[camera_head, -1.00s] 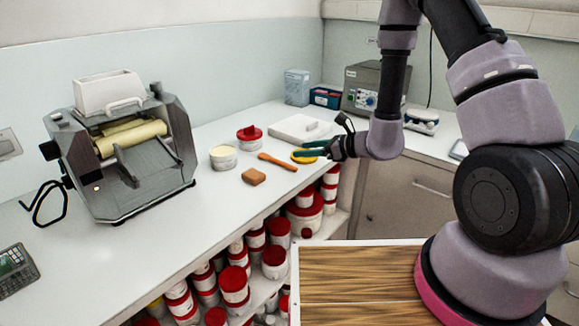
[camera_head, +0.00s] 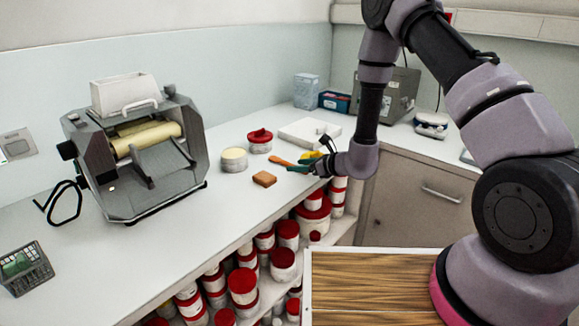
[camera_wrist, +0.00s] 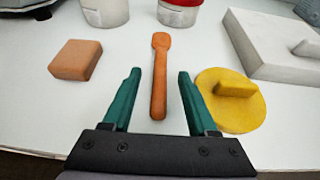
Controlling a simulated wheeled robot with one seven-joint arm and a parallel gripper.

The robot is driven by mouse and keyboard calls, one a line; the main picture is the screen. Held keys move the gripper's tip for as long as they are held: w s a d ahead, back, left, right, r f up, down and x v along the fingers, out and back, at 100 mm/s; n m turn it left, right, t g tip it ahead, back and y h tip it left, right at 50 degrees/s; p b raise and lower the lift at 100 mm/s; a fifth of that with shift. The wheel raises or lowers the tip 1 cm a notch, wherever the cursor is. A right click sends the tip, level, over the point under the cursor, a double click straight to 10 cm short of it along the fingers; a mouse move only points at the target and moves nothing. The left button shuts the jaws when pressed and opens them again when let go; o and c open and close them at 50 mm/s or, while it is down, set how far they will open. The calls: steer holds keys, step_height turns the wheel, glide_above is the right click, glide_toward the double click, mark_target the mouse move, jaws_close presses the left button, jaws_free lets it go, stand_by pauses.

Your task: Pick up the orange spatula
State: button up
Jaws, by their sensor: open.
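The orange spatula (camera_wrist: 160,75) lies flat on the white counter, its broad end pointing away from me in the wrist view. In the head view it (camera_head: 282,162) is partly hidden behind my gripper. My gripper (camera_wrist: 157,75) is open, with its two green fingers on either side of the spatula's handle in the picture. The fingers look empty; I cannot tell how high they are above the counter. In the head view my gripper (camera_head: 300,166) is low over the counter near its front edge.
A yellow disc with a handle (camera_wrist: 236,108) lies close to the right finger. A brown block (camera_wrist: 76,60) is to the left. A white slab (camera_wrist: 270,48) and tubs (camera_head: 234,159) stand behind. Shelves of red-lidded tubs (camera_head: 283,265) are below the counter edge.

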steer(key=shift+w+a+f, duration=0.15)
steer(key=shift+w+a, duration=0.1)
steer(key=shift+a, duration=0.05)
steer(key=shift+c, duration=0.3)
jaws_close()
